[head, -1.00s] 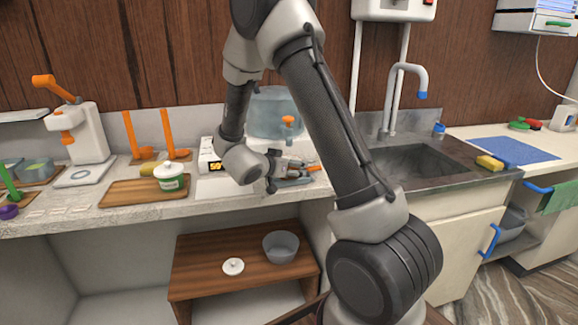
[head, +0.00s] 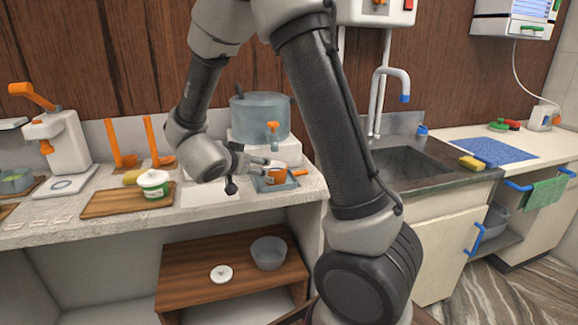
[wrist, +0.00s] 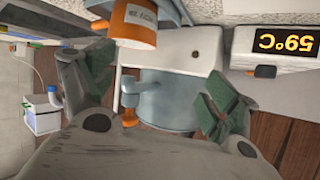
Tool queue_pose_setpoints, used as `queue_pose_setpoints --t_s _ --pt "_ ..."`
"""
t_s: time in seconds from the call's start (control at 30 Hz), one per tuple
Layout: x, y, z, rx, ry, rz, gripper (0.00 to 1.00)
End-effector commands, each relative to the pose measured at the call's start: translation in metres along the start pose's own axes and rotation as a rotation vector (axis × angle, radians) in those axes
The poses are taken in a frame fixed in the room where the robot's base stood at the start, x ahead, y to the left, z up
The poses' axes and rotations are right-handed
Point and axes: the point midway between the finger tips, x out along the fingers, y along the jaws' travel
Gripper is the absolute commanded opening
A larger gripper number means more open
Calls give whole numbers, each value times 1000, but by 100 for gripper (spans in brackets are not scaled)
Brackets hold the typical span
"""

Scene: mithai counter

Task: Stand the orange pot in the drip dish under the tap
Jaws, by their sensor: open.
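The orange pot (head: 277,177) stands in the blue-grey drip dish (head: 292,184) on the counter, below the tap (head: 273,133) of the translucent water vessel (head: 258,112). In the wrist view, which is upside down, the pot (wrist: 136,27) shows its label, with the dish (wrist: 170,12) around its base. The tap's orange handle (wrist: 129,118) is also there. My gripper (head: 262,164) is just left of the pot in the head view. Its fingers (wrist: 150,88) are spread wide, with nothing clamped between them.
A wooden board (head: 115,203) with a white-lidded tub (head: 153,183) lies to the left. The sink (head: 410,163) is to the right. A lower wooden shelf (head: 190,257) holds a bowl (head: 268,252).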

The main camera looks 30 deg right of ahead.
Motion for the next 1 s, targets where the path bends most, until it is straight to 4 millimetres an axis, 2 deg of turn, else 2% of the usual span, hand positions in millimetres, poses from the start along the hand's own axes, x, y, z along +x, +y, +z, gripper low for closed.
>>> queue_pose_setpoints --t_s 0.03,0.07,0.13,0.2,0.27,0.37,0.43,0.5,0.6,0.7,0.83,1.0 --pt "-3 -13 -17 31 -29 -107 88" --pt "-7 -23 -26 43 -57 -189 88" --pt "-24 -43 -49 47 -130 -392 88" --pt "-53 -51 -66 8 -215 -579 88" --pt "-81 -46 -74 -59 -290 -707 88" --pt "-127 -9 -75 -223 -419 -839 88" --pt "-151 34 -69 -357 -506 -859 88" --pt "-167 82 -63 -485 -582 -827 88" --pt "-180 149 -57 -628 -666 -729 88" --pt "-187 198 -56 -711 -718 -628 88" --pt "-190 227 -56 -755 -748 -558 88" --pt "-191 230 -56 -762 -753 -549 88"
